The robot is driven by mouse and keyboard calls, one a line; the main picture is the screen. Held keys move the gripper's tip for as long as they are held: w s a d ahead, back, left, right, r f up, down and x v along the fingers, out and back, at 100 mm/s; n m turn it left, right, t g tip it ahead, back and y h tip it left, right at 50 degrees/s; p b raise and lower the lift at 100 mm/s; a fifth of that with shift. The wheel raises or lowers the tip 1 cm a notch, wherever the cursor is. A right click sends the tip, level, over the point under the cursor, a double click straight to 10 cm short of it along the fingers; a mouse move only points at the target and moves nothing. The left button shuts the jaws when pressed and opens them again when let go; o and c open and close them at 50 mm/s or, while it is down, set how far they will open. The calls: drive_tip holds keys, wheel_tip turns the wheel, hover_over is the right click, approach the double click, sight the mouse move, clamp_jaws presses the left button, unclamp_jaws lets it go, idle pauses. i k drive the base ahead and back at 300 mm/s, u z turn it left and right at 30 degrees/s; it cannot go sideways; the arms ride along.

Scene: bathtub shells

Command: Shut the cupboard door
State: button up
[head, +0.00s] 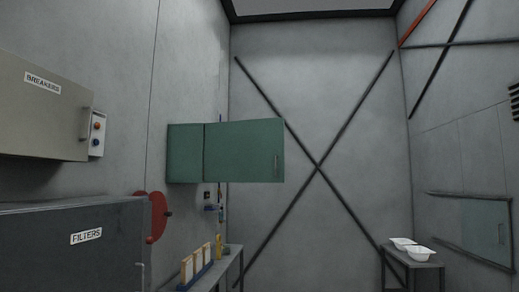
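The green cupboard (185,153) hangs on the left wall, its side face toward me. Its door (242,151) stands wide open, sticking out to the right from the cupboard's front edge into the room. The inside of the cupboard is hidden behind the door and side. My gripper is not in view.
A grey BREAKERS box (40,115) and a dark FILTERS cabinet (70,245) stand out at the near left. A table with white bowls (418,254) is at right. The middle looks clear.

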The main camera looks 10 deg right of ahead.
sight(252, 151)
drive_tip(key=u, duration=0.05)
drive_tip(key=i, duration=0.85)
drive_tip(key=z, duration=0.2)
